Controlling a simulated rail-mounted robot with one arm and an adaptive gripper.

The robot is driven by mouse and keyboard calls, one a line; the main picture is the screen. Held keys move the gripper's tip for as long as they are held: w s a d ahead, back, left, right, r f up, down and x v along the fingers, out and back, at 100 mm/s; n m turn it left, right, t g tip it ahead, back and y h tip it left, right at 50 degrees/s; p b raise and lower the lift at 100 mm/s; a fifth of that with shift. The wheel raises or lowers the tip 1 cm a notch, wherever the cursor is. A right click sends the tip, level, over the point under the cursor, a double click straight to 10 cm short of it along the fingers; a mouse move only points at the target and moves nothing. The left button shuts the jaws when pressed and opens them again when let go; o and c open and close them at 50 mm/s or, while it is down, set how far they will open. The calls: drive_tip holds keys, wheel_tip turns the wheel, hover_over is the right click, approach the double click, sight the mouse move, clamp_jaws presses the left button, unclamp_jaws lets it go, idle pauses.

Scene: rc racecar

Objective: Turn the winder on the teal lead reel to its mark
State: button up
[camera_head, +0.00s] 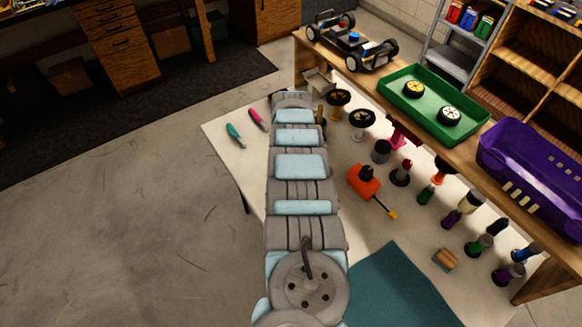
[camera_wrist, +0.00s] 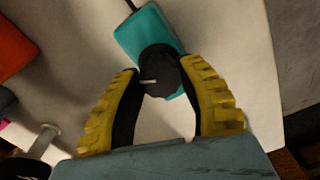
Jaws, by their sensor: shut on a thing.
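The teal lead reel (camera_wrist: 125,38) lies on a pale surface at the top of the wrist view, with a dark cable leaving its far end. Its black round winder (camera_wrist: 160,62) faces the camera and carries a short pale line on its lower left part. My gripper (camera_wrist: 160,70), with yellow ribbed fingers and black inner pads, is shut on the winder, one fingertip at each side. The reel's mark cannot be made out. In the head view my arm hides the reel and the gripper.
In the wrist view an orange object (camera_wrist: 12,48) is at left and a grey stem with a round head (camera_wrist: 46,132) at lower left. The head view shows an orange driver (camera_head: 364,181), several coloured pegs and a green tray (camera_head: 463,95) right of my arm.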

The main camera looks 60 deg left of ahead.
drive_tip(key=o, duration=1)
drive_tip(key=shift+r, duration=0.15)
drive_tip(key=shift+r+p, duration=1.7)
drive_tip(key=shift+r, duration=1.15)
